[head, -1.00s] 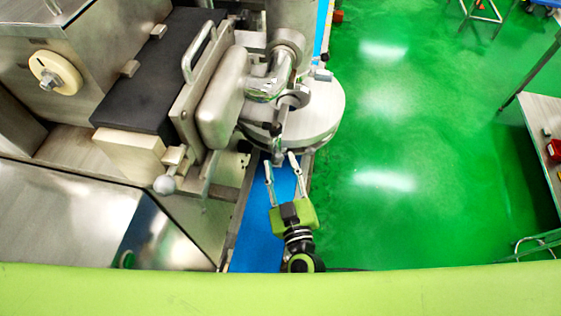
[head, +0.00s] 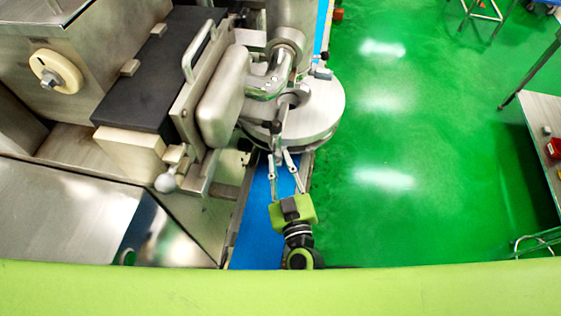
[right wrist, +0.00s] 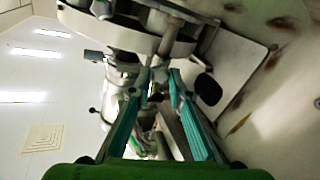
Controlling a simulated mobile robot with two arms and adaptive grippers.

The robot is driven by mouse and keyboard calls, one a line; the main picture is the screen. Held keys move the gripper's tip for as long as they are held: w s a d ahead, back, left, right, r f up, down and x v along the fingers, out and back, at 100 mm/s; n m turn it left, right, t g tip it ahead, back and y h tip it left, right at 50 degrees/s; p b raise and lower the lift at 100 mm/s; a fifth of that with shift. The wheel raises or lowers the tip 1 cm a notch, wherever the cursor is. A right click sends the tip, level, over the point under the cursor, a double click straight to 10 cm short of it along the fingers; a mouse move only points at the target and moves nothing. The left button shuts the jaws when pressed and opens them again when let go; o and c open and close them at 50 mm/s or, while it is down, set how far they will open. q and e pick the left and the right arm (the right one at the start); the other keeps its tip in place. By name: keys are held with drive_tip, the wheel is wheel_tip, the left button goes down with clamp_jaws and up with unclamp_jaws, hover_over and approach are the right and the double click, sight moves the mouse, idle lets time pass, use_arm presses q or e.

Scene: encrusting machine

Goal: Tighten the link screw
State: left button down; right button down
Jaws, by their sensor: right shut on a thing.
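The link screw, as far as I can tell, is the thin grey metal rod (head: 281,117) hanging in front of the round metal housing of the encrusting machine. My right gripper (head: 278,153) reaches up from below, with its two fingers on either side of the lower end of this rod. It is shut on that end. In the right wrist view the rod (right wrist: 171,38) runs down between the fingertips of the right gripper (right wrist: 160,76). The exact contact is small and partly hidden by the fingers. My left gripper is not in view.
The round metal housing (head: 325,112) stands just above the gripper, with a curved chrome pipe (head: 268,84) to its upper left. A blue strip (head: 257,235) lies below. The green floor (head: 420,150) at right is clear.

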drive_tip(key=m, duration=0.3)
drive_tip(key=shift+m, duration=0.4)
drive_tip(key=m, duration=0.4)
drive_tip(key=shift+d+m, duration=0.1)
drive_tip(key=shift+m, duration=0.2)
drive_tip(key=m, duration=0.4)
drive_tip(key=shift+f+m+b, duration=0.1)
drive_tip(key=shift+m+b, duration=0.2)
drive_tip(key=shift+b, duration=0.05)
drive_tip(key=m+b, duration=0.1)
drive_tip(key=m, duration=0.3)
drive_tip(key=shift+m, duration=0.3)
drive_tip(key=m+b, duration=0.1)
drive_tip(key=m, duration=0.3)
drive_tip(key=shift+f+b, duration=0.15)
drive_tip(key=shift+b, duration=0.25)
drive_tip(key=m+b, duration=0.1)
drive_tip(key=m, duration=0.4)
drive_tip(key=shift+b, duration=0.35)
drive_tip(key=m+b, duration=0.1)
drive_tip(key=m, duration=0.3)
drive_tip(key=shift+f+b, duration=0.1)
drive_tip(key=shift+b, duration=0.25)
drive_tip(key=shift+m+b, duration=0.7)
drive_tip(key=shift+m, duration=1.5)
